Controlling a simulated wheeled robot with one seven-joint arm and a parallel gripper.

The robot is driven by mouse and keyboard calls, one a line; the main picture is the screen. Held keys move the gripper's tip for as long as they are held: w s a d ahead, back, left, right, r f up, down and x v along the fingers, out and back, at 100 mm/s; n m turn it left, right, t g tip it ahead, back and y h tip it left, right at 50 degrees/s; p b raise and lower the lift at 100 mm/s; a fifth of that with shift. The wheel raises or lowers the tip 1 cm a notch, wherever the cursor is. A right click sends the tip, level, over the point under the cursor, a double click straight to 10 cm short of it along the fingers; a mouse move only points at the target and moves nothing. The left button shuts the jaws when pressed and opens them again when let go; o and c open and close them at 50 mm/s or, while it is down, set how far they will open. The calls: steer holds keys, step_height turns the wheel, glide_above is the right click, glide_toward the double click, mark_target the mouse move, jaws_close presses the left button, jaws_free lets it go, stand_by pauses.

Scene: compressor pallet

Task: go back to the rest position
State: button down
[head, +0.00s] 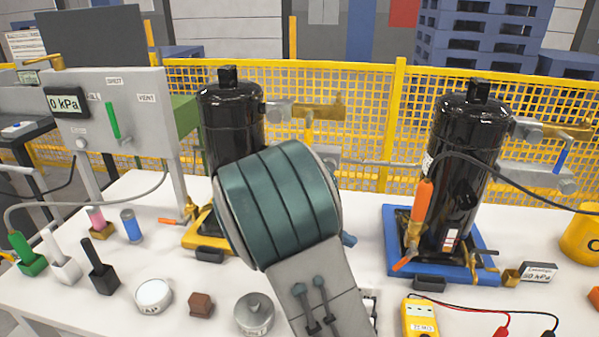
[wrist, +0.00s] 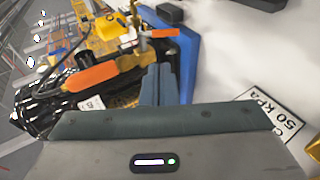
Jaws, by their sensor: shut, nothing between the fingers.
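My gripper (wrist: 162,84) shows in the wrist view as narrow dark teal fingers rising from the wide grey and teal body at the bottom. The fingers are shut with nothing between them. They overlap the view of the blue base (wrist: 188,50) and the orange-handled valve fittings (wrist: 92,74) of a black compressor (wrist: 42,98); I cannot tell whether they touch. In the head view my arm's teal joint and grey link fill the middle, and my gripper is not clearly visible there.
In the head view, one black compressor (head: 468,150) stands on a blue base (head: 393,225), another (head: 232,115) on a yellow base behind my arm. A grey gauge panel (head: 120,105) reads 0 kPa. A yellow meter (head: 421,318) and white cap (head: 153,294) sit at the front.

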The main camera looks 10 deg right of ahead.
steer(key=s+a+r+n+t+y+p, duration=0.1)
steer(key=s+a+r+t+y+p, duration=0.1)
steer(key=s+r+y+p, duration=0.3)
steer(key=s+a+r+n+t+y+p, duration=0.1)
steer(key=s+a+r+y+p, duration=0.3)
steer(key=s, duration=0.9)
step_height(320, 180, up, 4)
steer(key=t+y+p, duration=0.1)
steer(key=y, duration=0.2)
steer(key=shift+s+a+n+t, duration=0.2)
steer(key=shift+n+t, duration=0.1)
steer(key=shift+t, duration=0.1)
